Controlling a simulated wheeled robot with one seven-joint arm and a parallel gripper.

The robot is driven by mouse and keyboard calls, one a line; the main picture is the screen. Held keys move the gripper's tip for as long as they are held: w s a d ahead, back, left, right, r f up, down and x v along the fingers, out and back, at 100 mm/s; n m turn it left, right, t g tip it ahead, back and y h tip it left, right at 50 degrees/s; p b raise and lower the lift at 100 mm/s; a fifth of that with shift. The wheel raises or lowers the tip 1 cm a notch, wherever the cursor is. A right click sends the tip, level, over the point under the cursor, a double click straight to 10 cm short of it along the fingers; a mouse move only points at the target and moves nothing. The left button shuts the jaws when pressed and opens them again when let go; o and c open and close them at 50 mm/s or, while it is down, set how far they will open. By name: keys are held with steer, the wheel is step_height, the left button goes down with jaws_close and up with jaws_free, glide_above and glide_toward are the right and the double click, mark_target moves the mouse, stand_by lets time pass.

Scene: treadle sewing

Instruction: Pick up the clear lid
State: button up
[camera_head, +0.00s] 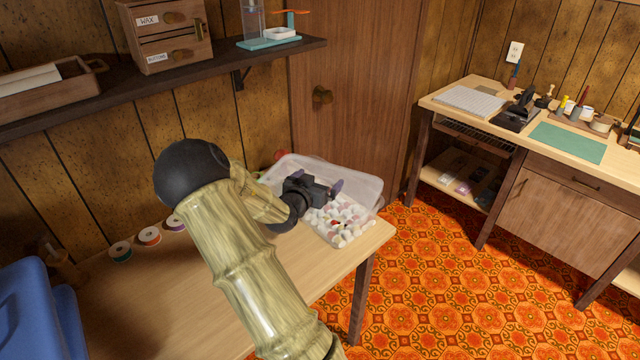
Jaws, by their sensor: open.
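A clear plastic bin (367,208) stands at the right end of the wooden table and holds many small white and pinkish pieces. I cannot tell a separate clear lid apart from the bin's see-through walls and top. My gripper (334,188) is open, over the bin in this view, with its dark body hiding part of the bin. I see nothing between its fingers. Whether it touches the bin or a lid cannot be told. My arm hides the bin's left front part.
Thread spools (149,236) stand on the table to the left, near a blue object (38,310). A dark shelf (200,62) with small drawers (167,32) hangs above. A workbench (470,94) with tools stands at the right, across open orange patterned floor (440,270).

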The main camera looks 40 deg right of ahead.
steer(key=shift+c, duration=0.4)
steer(key=c, duration=0.9)
step_height(320, 180, up, 10)
steer(key=shift+r+p, duration=0.1)
steer(key=shift+p, duration=0.7)
steer(key=shift+c, duration=0.2)
